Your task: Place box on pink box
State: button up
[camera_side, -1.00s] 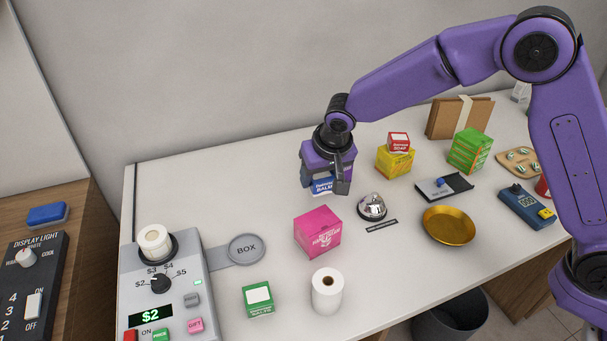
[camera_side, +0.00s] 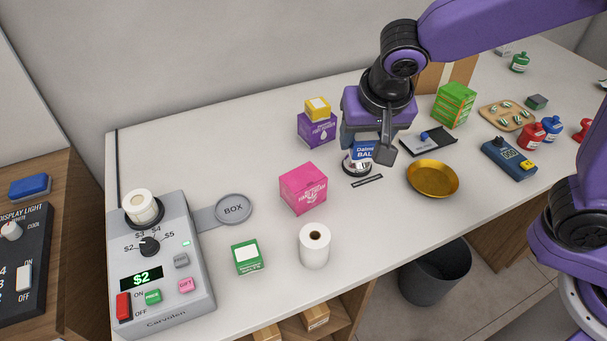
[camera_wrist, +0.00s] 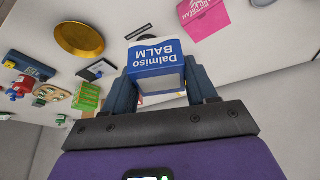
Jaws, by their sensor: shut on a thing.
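My gripper (camera_side: 370,152) is shut on a small blue and white box marked Dalmiso Balm (camera_side: 364,151). In the wrist view the balm box (camera_wrist: 156,68) sits between the two fingers (camera_wrist: 162,84). In the side view it hangs in front of or above the silver bell (camera_side: 356,163), which it partly hides. The pink box (camera_side: 303,188) stands on the counter to the left of my gripper, with nothing on top. The pink box also shows at the upper right of the wrist view (camera_wrist: 204,17).
A purple box (camera_side: 316,129) with a yellow box (camera_side: 318,108) on it stands behind the pink box. A white paper roll (camera_side: 315,247) and a green box (camera_side: 247,257) stand in front. A gold dish (camera_side: 432,178) lies right. The label machine (camera_side: 165,262) is at left.

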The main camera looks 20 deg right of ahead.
jog(key=shift+s+d+r+m, duration=0.2)
jog(key=shift+s+r, duration=0.05)
jog(key=shift+s, duration=0.3)
jog(key=shift+s+d+r+m, duration=0.2)
jog(key=shift+s, duration=0.3)
jog(key=w+a+f, duration=0.4)
jog(key=w+a, duration=0.1)
jog(key=w, duration=0.2)
send_near(303, 172)
jog(key=shift+w+d+f, duration=0.4)
jog(key=shift+w+d, duration=0.2)
jog(key=shift+d, duration=0.05)
jog(key=shift+w+a+f, duration=0.35)
jog(key=shift+w+f, duration=0.2)
jog(key=shift+f, duration=1.7)
jog(key=shift+f, duration=0.1)
jog(key=o, duration=1.1)
jog(key=shift+c, duration=0.2)
